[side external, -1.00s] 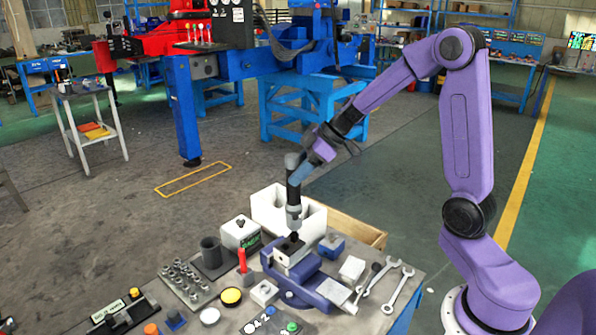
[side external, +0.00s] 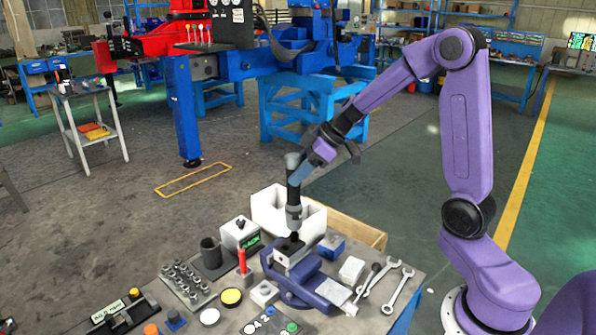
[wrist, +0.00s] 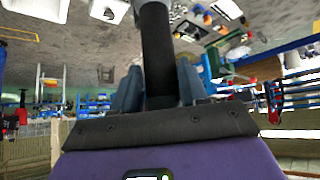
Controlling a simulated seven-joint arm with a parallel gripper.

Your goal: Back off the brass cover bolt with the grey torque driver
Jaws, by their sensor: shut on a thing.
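My gripper (side external: 299,173) is shut on the grey torque driver (side external: 294,214), around its dark upper handle. The driver stands about upright, its lower end over the dark top of the block (side external: 289,253) clamped in the blue vise (side external: 305,278). The brass cover bolt cannot be made out; the driver's tip may hide it. Whether the tip is seated on the bolt cannot be told. In the wrist view the driver's dark handle (wrist: 158,55) passes between my two blue-grey fingers.
A white bin (side external: 270,207) stands behind the vise. A socket rack (side external: 186,285), a dark cup (side external: 210,252) and a red-handled tool (side external: 242,262) are left of it. Wrenches (side external: 398,287) lie to the right.

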